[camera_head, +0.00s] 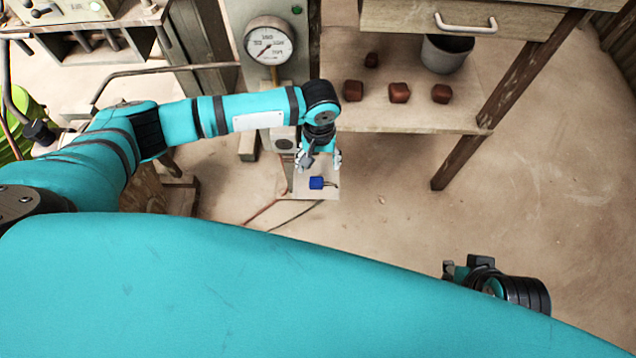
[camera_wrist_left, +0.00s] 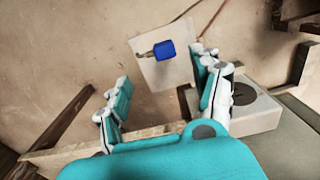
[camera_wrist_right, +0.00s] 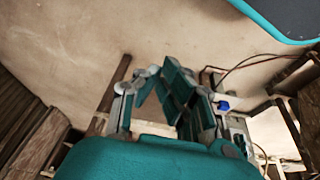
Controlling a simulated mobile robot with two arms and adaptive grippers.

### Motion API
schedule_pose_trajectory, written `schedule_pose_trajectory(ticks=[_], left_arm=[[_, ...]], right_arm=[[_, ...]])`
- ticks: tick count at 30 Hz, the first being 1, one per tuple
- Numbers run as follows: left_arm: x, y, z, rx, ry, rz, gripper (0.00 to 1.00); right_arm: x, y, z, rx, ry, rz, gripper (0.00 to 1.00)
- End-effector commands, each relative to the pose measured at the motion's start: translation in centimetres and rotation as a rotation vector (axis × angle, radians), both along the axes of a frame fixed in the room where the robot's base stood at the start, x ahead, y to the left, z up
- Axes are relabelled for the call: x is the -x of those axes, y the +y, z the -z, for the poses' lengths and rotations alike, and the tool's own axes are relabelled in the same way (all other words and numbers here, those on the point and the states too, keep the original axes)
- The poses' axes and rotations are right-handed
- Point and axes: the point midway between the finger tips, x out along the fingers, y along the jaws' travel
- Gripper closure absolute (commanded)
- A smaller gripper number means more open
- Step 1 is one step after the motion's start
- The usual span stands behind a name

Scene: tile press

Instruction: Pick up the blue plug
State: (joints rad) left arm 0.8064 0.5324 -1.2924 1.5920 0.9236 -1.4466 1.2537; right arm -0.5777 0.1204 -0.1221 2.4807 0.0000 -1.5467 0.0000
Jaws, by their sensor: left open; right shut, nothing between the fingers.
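The blue plug (camera_head: 316,183) lies on a small pale plate (camera_head: 330,193) below the gauge stand, with a short metal prong on one side. It also shows in the left wrist view (camera_wrist_left: 165,51), ahead of the fingers, and small in the right wrist view (camera_wrist_right: 223,105). My left gripper (camera_head: 319,163) is open and empty above the plate, close to the plug, fingers pointing down. The plug is not between its fingers in the left wrist view. My right gripper (camera_wrist_right: 163,78) is shut and empty, far from the plug; its arm end shows at the lower right of the head view.
A pressure gauge (camera_head: 269,45) stands behind the plate. A wooden table to the right holds several reddish-brown blocks (camera_head: 399,92) and a grey bucket (camera_head: 446,53). Thin cables run on the floor beside the plate. The floor at right is mostly clear.

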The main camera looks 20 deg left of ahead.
Motion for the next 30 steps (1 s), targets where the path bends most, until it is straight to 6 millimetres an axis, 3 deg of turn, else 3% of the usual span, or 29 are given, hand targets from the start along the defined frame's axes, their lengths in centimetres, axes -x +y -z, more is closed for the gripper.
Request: schedule_pose_trajectory(ticks=[8, 15, 21, 30], left_arm=[[-0.1, 0.0, 3.3, 0.001, -0.001, 0.001, 0.35], [0.0, 0.0, 5.8, 0.0, -0.001, 0.001, 0.35], [-0.1, 0.0, 7.2, 0.0, -0.002, 0.0, 0.35], [0.1, 0.1, 8.3, 0.001, -0.002, 0.001, 0.35]], right_arm=[[-5.6, 1.8, -1.3, -0.056, -0.272, -0.022, 1.0], [-9.9, 3.3, -4.0, -0.111, -0.522, -0.041, 1.0], [-12.0, 4.2, -6.3, -0.147, -0.681, -0.051, 1.0], [-13.4, 4.8, -8.2, -0.175, -0.804, -0.059, 1.0]])
